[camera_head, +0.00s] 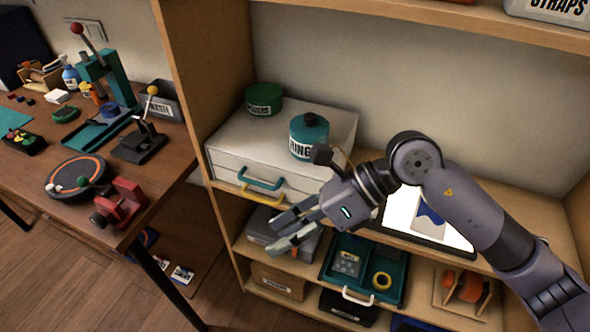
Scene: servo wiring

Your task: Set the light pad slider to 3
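The light pad (402,211) is a bright white panel with a dark frame, on the shelf unit right of the white drawer box. A blue and grey piece (429,217) lies on it. My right arm and wrist cover its left and upper parts. I cannot make out its slider or the setting. My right gripper (272,238) is left of the pad, in front of the drawer box and shelf edge. Its two fingers are apart, with nothing seen between them. My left gripper is not in view.
The white drawer box (235,136) carries a green tin (264,98) and a teal canister (309,135). Below the pad, a teal tray (335,287) holds a yellow ring. A wooden workbench (160,185) with tools stands at left. An upper shelf crosses above.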

